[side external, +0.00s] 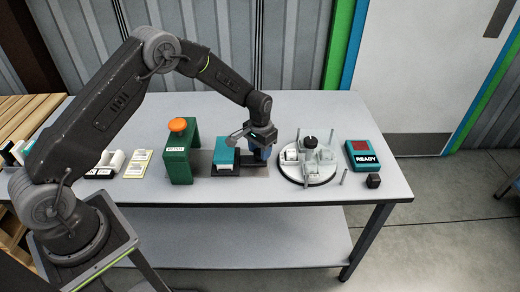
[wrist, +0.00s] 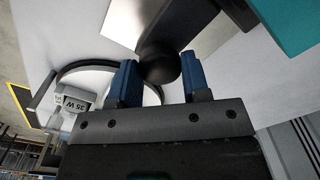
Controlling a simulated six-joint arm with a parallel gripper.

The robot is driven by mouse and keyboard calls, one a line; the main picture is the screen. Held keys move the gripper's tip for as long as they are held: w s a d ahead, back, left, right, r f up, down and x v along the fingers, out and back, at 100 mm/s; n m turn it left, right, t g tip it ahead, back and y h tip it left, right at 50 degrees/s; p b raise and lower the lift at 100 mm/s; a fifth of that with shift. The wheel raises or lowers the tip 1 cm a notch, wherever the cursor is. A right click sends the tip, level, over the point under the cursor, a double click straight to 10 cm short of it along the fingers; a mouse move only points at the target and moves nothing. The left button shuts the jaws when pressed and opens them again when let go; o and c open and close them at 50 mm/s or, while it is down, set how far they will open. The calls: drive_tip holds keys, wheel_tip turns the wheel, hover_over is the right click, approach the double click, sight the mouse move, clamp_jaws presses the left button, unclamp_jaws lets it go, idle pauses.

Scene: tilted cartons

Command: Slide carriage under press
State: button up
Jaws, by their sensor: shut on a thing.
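The green press (side external: 178,152), a frame with an orange button on top, stands at the middle of the table. The dark carriage (side external: 226,173) lies on a grey rail to the right of the press, apart from it, and carries a teal and white carton (side external: 225,152). My gripper (side external: 262,153) is at the carriage's right end. In the wrist view its blue fingers (wrist: 160,76) are shut around a round black knob (wrist: 158,64), whose dark arm leads up toward the teal carton (wrist: 288,22).
A round white fixture (side external: 307,163) with a black knob stands close right of my gripper. Farther right are a teal box reading READY (side external: 363,155) and a small black block (side external: 373,181). Cards and white items (side external: 118,162) lie left of the press. The table's front strip is clear.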

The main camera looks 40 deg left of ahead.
sight(231, 150)
clamp_jaws()
drive_tip(key=s+a, duration=0.6)
drive_tip(key=shift+s+a, duration=0.2)
drive_tip(key=o, duration=1.2)
unclamp_jaws()
drive_tip(key=shift+c, duration=0.2)
wheel_tip(231, 150, up, 14)
drive_tip(key=shift+f, duration=0.1)
